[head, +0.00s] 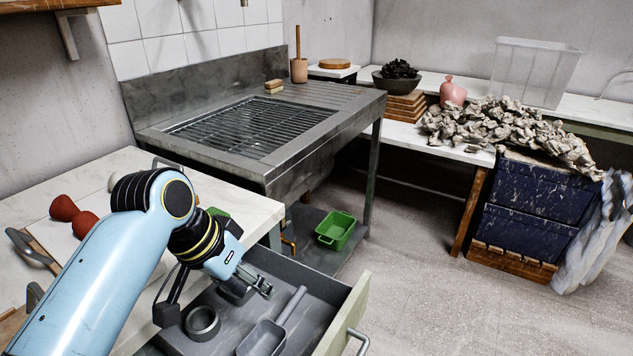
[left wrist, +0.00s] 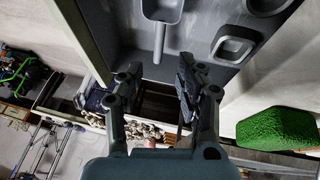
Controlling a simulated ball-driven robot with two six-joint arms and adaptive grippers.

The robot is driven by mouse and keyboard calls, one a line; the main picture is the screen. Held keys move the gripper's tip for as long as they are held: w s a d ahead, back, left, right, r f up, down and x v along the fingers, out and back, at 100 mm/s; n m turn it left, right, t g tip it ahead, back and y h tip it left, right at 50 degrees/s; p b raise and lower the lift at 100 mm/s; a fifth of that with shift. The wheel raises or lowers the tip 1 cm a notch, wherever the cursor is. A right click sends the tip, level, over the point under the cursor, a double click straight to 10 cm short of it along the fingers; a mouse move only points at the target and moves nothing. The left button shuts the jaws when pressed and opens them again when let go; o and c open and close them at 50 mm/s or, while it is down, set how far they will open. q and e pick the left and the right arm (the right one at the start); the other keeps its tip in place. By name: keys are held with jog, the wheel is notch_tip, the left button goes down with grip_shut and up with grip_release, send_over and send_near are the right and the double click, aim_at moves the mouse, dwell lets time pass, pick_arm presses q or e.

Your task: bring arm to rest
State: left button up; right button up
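My left arm comes in from the left in the head view and reaches over an open grey drawer. My left gripper (head: 262,286) points down and right above the drawer. In the left wrist view the fingers of this gripper (left wrist: 157,75) stand apart with nothing between them. A grey scoop (head: 262,338) lies in the drawer, and it also shows in the left wrist view (left wrist: 162,10), beyond the fingertips and apart from them. My right arm and gripper are in neither view.
The drawer (head: 346,318) stands open with a dark ring (head: 202,323) inside. A white worktop (head: 252,207) holds red objects (head: 64,208). A steel sink (head: 262,170) stands behind. A green bin (head: 336,230) sits on the low shelf. Floor at right (head: 430,300) is clear.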

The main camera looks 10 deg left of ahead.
pick_arm(q)
jog(key=s+a+r+n+y, duration=0.15)
jog(key=s+a, duration=0.35)
jog(key=s, duration=0.6)
jog(key=s+a+r+n+y, duration=0.1)
jog(key=s+a+r+y, duration=0.3)
jog(key=s, duration=0.6)
jog(key=s+a+f+g+h, duration=0.1)
jog(key=a+f, duration=0.1)
jog(key=f, duration=1.2)
jog(key=s+a+f+g, duration=0.1)
jog(key=f, duration=1.2)
jog(key=s+a+f, duration=0.1)
jog(key=s+f, duration=1.5)
jog(key=s, duration=0.2)
jog(key=shift+s+f+g, duration=0.15)
jog(key=shift+s+g, duration=0.15)
jog(key=shift+g, duration=0.1)
jog(key=shift+a+n, duration=0.1)
jog(key=shift+n, duration=0.15)
